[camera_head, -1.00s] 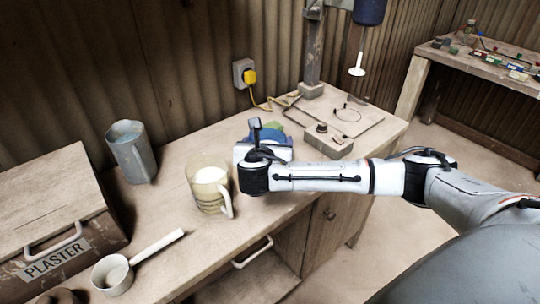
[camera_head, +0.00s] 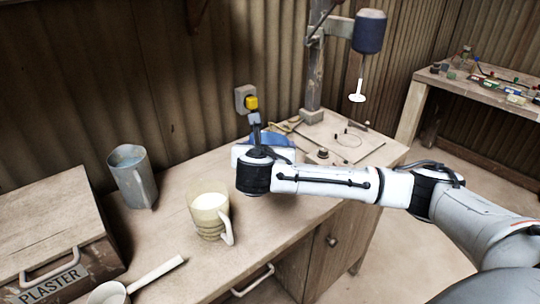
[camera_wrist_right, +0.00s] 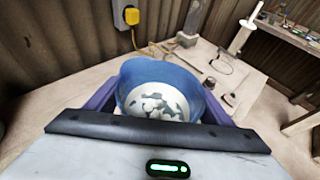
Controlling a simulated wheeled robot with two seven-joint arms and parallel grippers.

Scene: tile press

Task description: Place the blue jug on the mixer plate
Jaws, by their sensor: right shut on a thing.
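The blue jug (camera_wrist_right: 160,92) is between the purple fingers of my right gripper (camera_wrist_right: 158,100), seen from above in the right wrist view. White material with grey patches shows inside it. In the head view only part of the blue jug (camera_head: 271,138) shows behind my right gripper (camera_head: 262,146). The mixer plate (camera_head: 368,150), a flat pale board with a dark ring drawn on it, lies to the right of the jug. It also shows in the right wrist view (camera_wrist_right: 247,82). My left gripper is not in view.
The mixer head (camera_head: 369,32) and its white stirrer (camera_head: 357,92) hang above the plate from a post (camera_head: 314,75). A clear jug with white contents (camera_head: 210,207), a grey pitcher (camera_head: 131,177), a plaster box (camera_head: 45,240) and a yellow plug (camera_head: 251,102) are to the left.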

